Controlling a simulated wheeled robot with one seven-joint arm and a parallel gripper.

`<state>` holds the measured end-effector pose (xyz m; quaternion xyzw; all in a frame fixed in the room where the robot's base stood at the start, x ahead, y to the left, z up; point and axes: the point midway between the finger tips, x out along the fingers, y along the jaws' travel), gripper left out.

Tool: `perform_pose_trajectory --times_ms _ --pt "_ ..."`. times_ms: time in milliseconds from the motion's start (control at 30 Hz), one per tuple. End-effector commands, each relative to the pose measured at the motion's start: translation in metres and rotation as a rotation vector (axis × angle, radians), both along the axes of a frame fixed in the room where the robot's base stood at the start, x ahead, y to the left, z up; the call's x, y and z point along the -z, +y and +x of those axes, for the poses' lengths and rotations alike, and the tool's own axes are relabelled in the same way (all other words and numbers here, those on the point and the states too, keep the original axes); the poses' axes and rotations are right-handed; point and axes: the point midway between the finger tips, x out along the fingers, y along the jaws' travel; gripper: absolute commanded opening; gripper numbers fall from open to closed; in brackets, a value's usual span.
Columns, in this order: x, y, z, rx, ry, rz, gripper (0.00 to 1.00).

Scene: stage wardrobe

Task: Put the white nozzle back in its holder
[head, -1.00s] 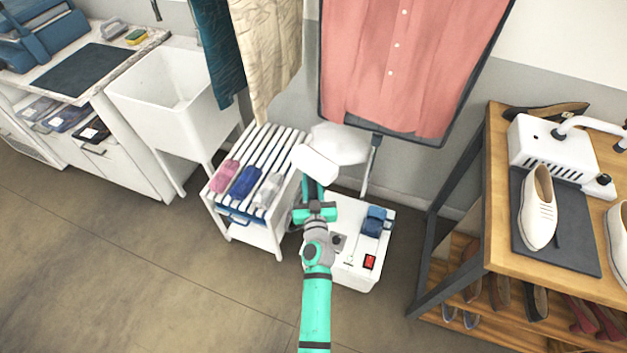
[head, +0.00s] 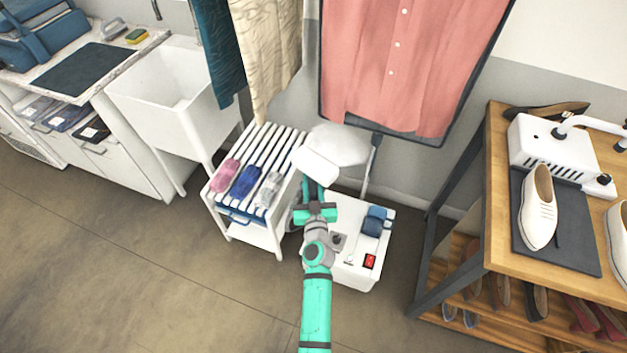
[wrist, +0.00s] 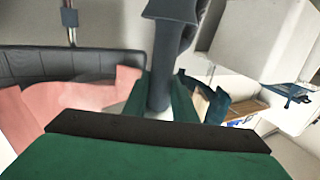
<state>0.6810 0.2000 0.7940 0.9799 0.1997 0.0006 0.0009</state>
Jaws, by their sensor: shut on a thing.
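The white nozzle (head: 316,166) is a rounded white block at the end of my arm in the head view, in front of the wall and below the pink shirt. My gripper (wrist: 160,100) is shut on its dark grey handle (wrist: 161,65), which stands between the teal fingers in the wrist view. In the head view my gripper (head: 313,190) is mostly hidden by my own wrist. A thin grey pole (head: 369,165) rises from the white steamer base (head: 350,270) to a dark fitting (head: 375,140) under the shirt board. I cannot tell whether that fitting is the holder.
A pale rounded shape (head: 345,142) lies just behind the nozzle. A white slatted rack (head: 258,240) with pink, blue and grey rolled items stands close on the left. The pink shirt (head: 400,60) hangs above. A wooden shoe table (head: 500,240) stands right. Floor is clear in front.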

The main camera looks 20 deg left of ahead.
Motion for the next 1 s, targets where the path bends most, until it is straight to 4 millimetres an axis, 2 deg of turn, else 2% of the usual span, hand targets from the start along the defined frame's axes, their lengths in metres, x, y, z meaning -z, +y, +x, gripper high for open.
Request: perform_pose_trajectory --times_ms 333,367,400,733,1000 --pt "0.004 0.0 0.0 0.0 -0.003 0.001 0.0" --pt "0.004 0.0 0.0 0.0 -0.002 0.002 0.29" --pt "0.004 0.0 0.0 0.0 -0.003 0.001 0.32" --pt "0.006 -0.001 -0.002 -0.001 0.001 0.0 0.32" --pt "0.007 -0.008 -0.019 -0.002 0.001 0.0 0.32"
